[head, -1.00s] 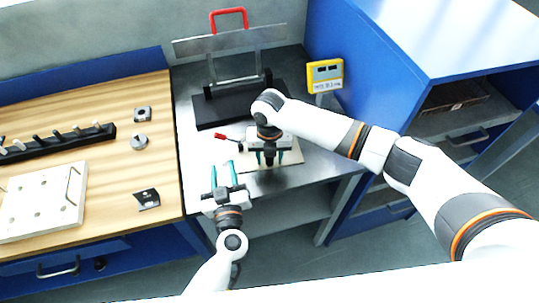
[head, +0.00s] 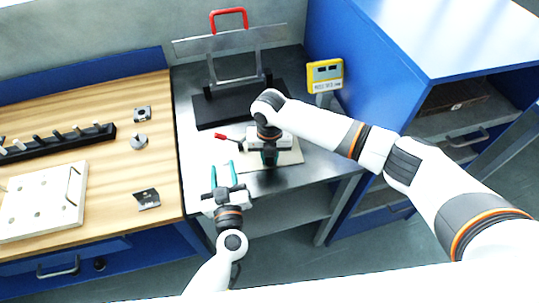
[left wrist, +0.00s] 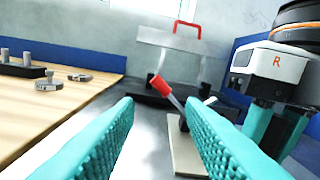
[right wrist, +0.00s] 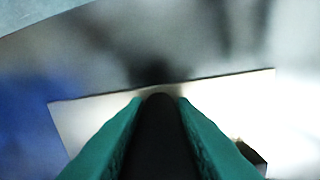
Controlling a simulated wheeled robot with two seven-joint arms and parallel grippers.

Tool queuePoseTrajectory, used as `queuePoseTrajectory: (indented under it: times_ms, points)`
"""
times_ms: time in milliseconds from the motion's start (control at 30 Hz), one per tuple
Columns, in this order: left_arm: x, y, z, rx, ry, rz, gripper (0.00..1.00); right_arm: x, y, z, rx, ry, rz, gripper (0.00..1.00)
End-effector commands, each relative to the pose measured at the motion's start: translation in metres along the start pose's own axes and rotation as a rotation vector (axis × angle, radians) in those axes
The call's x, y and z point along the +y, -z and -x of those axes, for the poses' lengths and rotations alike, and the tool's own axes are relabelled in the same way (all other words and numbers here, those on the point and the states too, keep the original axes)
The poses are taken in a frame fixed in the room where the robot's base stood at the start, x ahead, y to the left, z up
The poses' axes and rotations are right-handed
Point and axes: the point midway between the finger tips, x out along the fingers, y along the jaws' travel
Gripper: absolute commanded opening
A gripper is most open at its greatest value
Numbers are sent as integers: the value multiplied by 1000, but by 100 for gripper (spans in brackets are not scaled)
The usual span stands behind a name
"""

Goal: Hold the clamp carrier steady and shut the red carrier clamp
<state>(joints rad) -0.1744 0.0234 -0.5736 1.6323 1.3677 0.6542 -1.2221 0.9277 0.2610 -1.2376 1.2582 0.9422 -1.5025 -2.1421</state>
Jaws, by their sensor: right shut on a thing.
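The clamp carrier (head: 291,158) is a pale plate on the grey metal bench top. It also shows in the left wrist view (left wrist: 184,150) and the right wrist view (right wrist: 85,122). The red carrier clamp handle (head: 220,136) sticks out left of the plate, and slants up to the left in the left wrist view (left wrist: 160,86). My right gripper (head: 270,160) is over the plate, shut on a black upright part (right wrist: 160,135) of the carrier. My left gripper (head: 223,172) is open and empty, in front of the red handle. The clamp's body is mostly hidden by my right gripper.
A black stand with a metal frame and red handle (head: 229,12) stands behind the carrier. A yellow device (head: 325,75) stands at the right against the blue cabinet (head: 375,60). The wooden table (head: 105,165) at the left holds small metal parts and a pale board (head: 45,205).

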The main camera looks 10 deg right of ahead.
Motion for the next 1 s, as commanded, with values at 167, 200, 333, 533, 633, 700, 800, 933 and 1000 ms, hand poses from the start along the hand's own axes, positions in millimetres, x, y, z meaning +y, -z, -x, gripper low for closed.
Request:
queuePoseTrajectory:
  times_ms: [167, 200, 333, 533, 633, 700, 800, 933, 1000]
  points:
    - [0, 0, 0, 0, 0, 0, 36, 0, 0, 0, 0, 0, 0, 0]
    - [0, 0, 0, 0, 0, 0, 36, 0, 0, 0, 0, 0, 0, 0]
    - [0, 0, 0, 0, 0, 0, 36, 0, 0, 0, 0, 0, 0, 0]
    - [0, 0, 0, 0, 0, 0, 22, 0, 0, 0, 0, 0, 0, 0]
    - [0, -1, 0, -3, 1, -3, 5, 0, 0, 0, 0, 0, 0, 0]
    - [2, -4, -2, -21, 4, -20, 0, 0, 0, 0, 0, 0, 0, 0]
    - [8, -17, -8, -88, 16, -85, 0, 0, 0, 0, 0, 0, 0, 0]
    - [17, -51, -18, -258, 58, -245, 0, 0, 0, 0, 0, 0, 0, 0]
    - [19, -72, -22, -376, 93, -351, 0, 0, 0, 0, 0, 0, 0, 0]
